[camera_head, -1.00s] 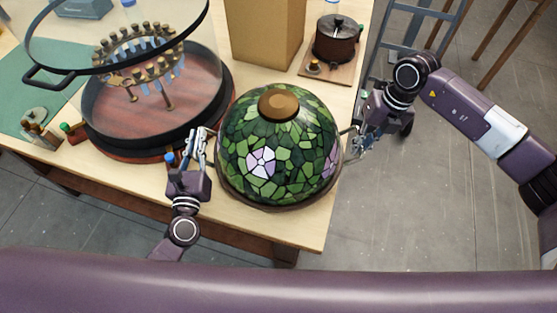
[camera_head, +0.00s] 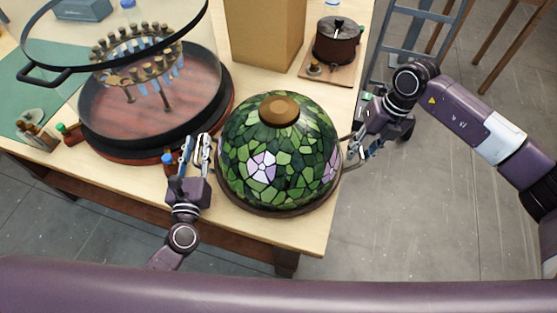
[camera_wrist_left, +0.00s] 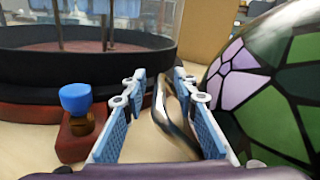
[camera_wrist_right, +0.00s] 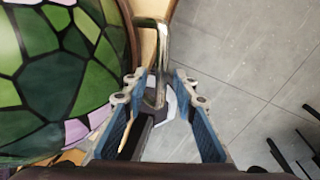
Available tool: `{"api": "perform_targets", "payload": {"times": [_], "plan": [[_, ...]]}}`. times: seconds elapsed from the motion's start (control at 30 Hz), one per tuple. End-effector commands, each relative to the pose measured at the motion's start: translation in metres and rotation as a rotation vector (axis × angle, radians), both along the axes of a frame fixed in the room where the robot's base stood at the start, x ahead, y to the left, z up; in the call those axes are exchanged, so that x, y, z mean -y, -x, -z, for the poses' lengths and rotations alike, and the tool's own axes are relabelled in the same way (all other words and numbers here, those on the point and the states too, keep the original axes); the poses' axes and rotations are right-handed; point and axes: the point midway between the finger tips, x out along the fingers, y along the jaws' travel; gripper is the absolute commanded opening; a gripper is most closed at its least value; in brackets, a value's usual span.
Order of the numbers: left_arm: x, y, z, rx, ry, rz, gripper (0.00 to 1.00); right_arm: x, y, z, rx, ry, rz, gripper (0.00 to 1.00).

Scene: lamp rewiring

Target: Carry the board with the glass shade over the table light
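The stained-glass shade (camera_head: 275,160), green with lilac flowers and a brown cap, sits upright on a round dark board (camera_head: 262,212) near the table's front right corner. It also shows in the left wrist view (camera_wrist_left: 270,75) and the right wrist view (camera_wrist_right: 60,60). My left gripper (camera_head: 199,137) is at the board's left side, fingers apart on either side of a metal handle (camera_wrist_left: 170,110). My right gripper (camera_head: 356,147) is at the right side, fingers apart around the other handle (camera_wrist_right: 162,60). A ring of brass fittings (camera_head: 140,50), possibly the table light, stands to the left.
A round dark-walled tray (camera_head: 110,142) surrounds the brass ring, with a clear lid (camera_head: 45,75) above. A cardboard box (camera_head: 262,40) and dark pot (camera_head: 337,40) are behind. Floor lies beyond the table's right edge.

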Motion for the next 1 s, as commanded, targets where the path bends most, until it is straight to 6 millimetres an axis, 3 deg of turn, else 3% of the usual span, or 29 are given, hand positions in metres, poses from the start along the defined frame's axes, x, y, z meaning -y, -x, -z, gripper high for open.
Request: {"api": "perform_targets", "payload": {"times": [0.17,0.6,0.83,1.0], "plan": [[0.001,0.018,0.001,-0.003,-0.001,0.001,0.27,0.000,0.000,0.000,0.000,0.000,0.000,0.26],[0.007,0.104,0.001,-0.003,-0.001,0.002,0.27,0.000,0.000,0.000,0.000,0.000,-0.001,0.26],[0.008,0.120,-0.001,0.002,0.000,0.000,0.27,0.000,0.000,-0.004,0.001,-0.001,0.000,0.26],[0.008,0.120,-0.001,0.002,0.000,0.000,0.27,0.005,-0.002,-0.027,0.005,0.000,0.000,0.26]]}}
